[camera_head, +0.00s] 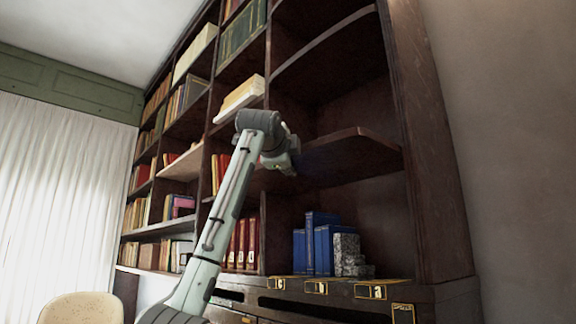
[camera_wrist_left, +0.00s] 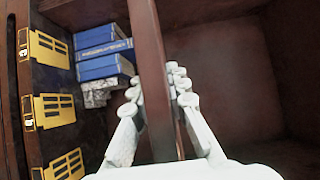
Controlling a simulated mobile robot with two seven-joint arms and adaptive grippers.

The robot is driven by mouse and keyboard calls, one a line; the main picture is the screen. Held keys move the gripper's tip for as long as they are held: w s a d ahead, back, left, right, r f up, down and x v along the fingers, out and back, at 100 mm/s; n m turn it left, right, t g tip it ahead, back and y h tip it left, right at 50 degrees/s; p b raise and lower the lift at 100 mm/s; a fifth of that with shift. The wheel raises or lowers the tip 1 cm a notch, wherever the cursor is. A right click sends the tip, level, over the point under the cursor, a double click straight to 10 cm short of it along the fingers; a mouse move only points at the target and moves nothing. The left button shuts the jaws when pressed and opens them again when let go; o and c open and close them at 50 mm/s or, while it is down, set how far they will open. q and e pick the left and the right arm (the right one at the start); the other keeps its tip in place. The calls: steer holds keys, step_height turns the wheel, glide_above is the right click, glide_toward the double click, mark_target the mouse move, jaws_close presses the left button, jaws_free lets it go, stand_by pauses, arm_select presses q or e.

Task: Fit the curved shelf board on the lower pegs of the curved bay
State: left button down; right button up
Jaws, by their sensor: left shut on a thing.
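The curved shelf board (camera_head: 352,139) is a dark brown board inside the right-hand curved bay (camera_head: 375,205), above the blue books. In the head view its right end lies close to the bay's right side wall; I cannot tell whether it touches. My left gripper (camera_head: 285,161) is shut on the board's front edge, near its left part. In the left wrist view, the board (camera_wrist_left: 150,60) runs between the two fingers of the gripper (camera_wrist_left: 158,92). The lower pegs are not visible, so I cannot tell whether the board rests on them. My right gripper is not in view.
Blue books (camera_head: 316,245) and a grey stone block (camera_head: 347,250) stand on the bay's bottom. Yellow-marked plates (camera_head: 370,292) line the ledge below. A fixed curved shelf (camera_head: 325,42) is above. Book-filled bays lie left; a chair (camera_head: 82,308) stands at lower left.

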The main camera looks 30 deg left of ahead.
mark_target(326, 178)
arm_select(q)
steer(key=shift+w+d+r, duration=0.1)
steer(key=shift+w+d, duration=0.6)
steer(key=shift+w, duration=0.9)
steer(key=shift+w+d+r, duration=0.1)
steer(key=shift+w+d, duration=0.6)
steer(key=shift+w, duration=0.95)
steer(key=shift+w+d+r, duration=0.1)
steer(key=shift+w+d, duration=0.6)
steer(key=shift+w, duration=0.9)
steer(key=shift+w+d, duration=0.1)
steer(key=shift+w, duration=0.2)
steer(key=shift+w+d, duration=0.4)
steer(key=shift+w, duration=0.45)
steer(key=c, duration=1.4)
jaws_free()
steer(key=shift+a+f, duration=0.1)
steer(key=shift+f, duration=0.25)
steer(key=shift+v, duration=0.75)
steer(key=v, duration=1)
steer(key=shift+s+r, duration=0.3)
steer(key=shift+s, duration=0.05)
